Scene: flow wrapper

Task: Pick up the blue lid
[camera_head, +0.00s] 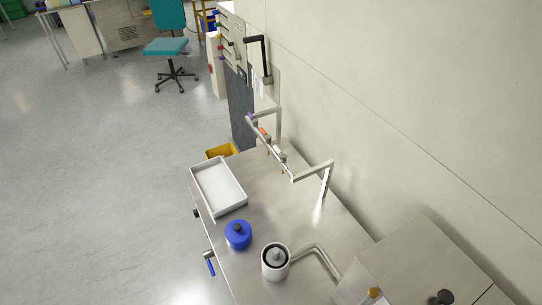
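The blue lid (238,236) sits on the steel counter (262,217), near the counter's left edge. It is round with a dark knob on top. It lies left of a white cylindrical container and in front of a white tray. Neither of my grippers shows in the head view, and nothing is touching the lid.
The white cylindrical container (275,268) has a grey knob-like top. The shallow white tray (219,188) looks empty. A metal rail frame (312,172) and a bent pipe (318,251) stand on the counter's right side. A blue-handled lever (210,266) juts out from the left edge.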

